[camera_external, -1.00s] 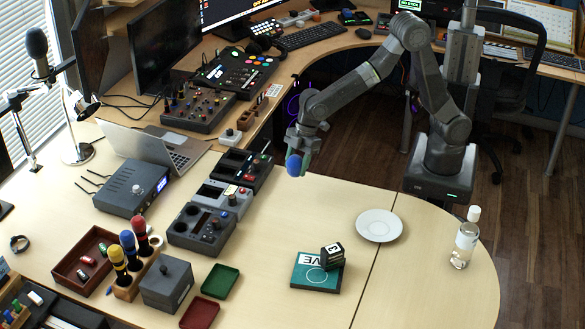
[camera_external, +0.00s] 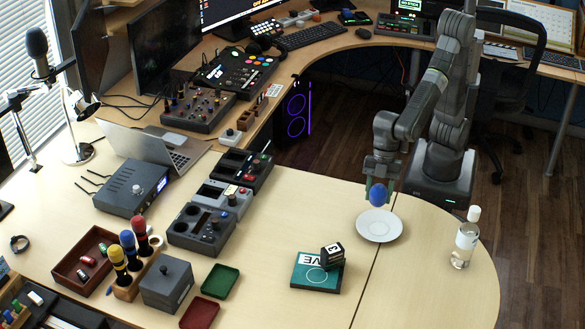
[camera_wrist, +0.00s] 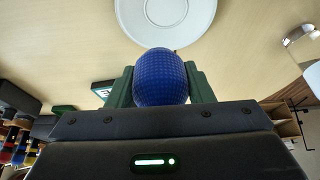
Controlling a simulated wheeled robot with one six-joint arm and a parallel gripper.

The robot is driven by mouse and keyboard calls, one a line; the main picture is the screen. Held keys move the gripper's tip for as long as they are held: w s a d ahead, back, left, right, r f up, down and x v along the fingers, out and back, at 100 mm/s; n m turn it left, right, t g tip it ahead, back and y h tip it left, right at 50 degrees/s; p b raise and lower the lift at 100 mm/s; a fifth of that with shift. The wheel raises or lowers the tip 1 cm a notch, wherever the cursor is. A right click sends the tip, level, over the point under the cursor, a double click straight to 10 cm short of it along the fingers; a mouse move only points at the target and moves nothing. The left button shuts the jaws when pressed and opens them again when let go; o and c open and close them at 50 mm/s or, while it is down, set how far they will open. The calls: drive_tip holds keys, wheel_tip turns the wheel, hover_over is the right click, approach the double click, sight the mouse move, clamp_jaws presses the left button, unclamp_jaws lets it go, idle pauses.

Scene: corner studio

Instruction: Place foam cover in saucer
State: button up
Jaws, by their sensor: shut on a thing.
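The blue foam cover (camera_external: 378,194) is held between the green fingers of my gripper (camera_external: 380,190). In the external view it hangs just above the back part of the white saucer (camera_external: 378,228), and a small gap seems to lie between them. In the wrist view the foam cover (camera_wrist: 160,77) sits between the fingertips of my gripper (camera_wrist: 160,84), and the saucer (camera_wrist: 166,20) shows beyond it at the top. The saucer looks empty.
A clear bottle with a white cap (camera_external: 465,238) stands right of the saucer. A teal board (camera_external: 316,277) with a small dark block (camera_external: 332,256) on it lies to the front left.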

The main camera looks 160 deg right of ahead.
sight(378, 231)
drive_tip(key=shift+a, duration=0.6)
wheel_tip(378, 231, down, 10)
drive_tip(key=shift+s+a+f+b, duration=0.1)
drive_tip(key=shift+a+b, duration=0.05)
drive_tip(key=shift+b, duration=0.6)
drive_tip(key=o, duration=0.9)
drive_tip(key=shift+o, duration=0.2)
drive_tip(key=shift+r, duration=0.3)
drive_tip(key=p+v, duration=0.1)
drive_tip(key=v, duration=1)
drive_tip(key=shift+s+r+p, duration=0.25)
drive_tip(key=shift+p, duration=0.05)
drive_tip(key=shift+f, duration=0.1)
